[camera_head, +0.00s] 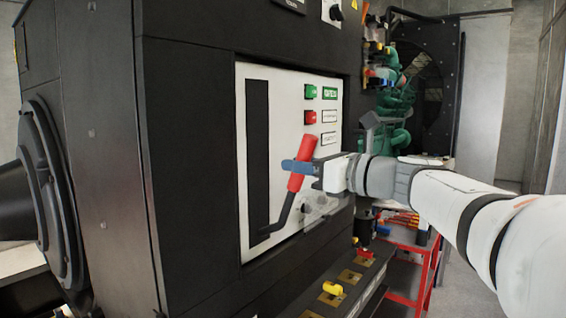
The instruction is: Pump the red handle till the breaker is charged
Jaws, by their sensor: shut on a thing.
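The red handle (302,162) is on a dark bent lever (284,213) at the breaker's white front panel (286,78). The lever rises from low on the panel and leans up and to the right. My gripper (299,168) comes in from the right and is shut on the red handle near its middle; a blue finger shows across it. Beside the lever is a tall black strip (258,140). A green button (311,91) and a red button (311,117) sit above the handle. A green label (329,93) is at the top; its text is too small to read surely.
A black cabinet (190,150) surrounds the panel. Below right is a ledge with a yellow knob (333,288) and a red knob (366,254). A red metal frame (428,275) and green engine parts (398,100) stand behind my arm. Grey floor shows at right.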

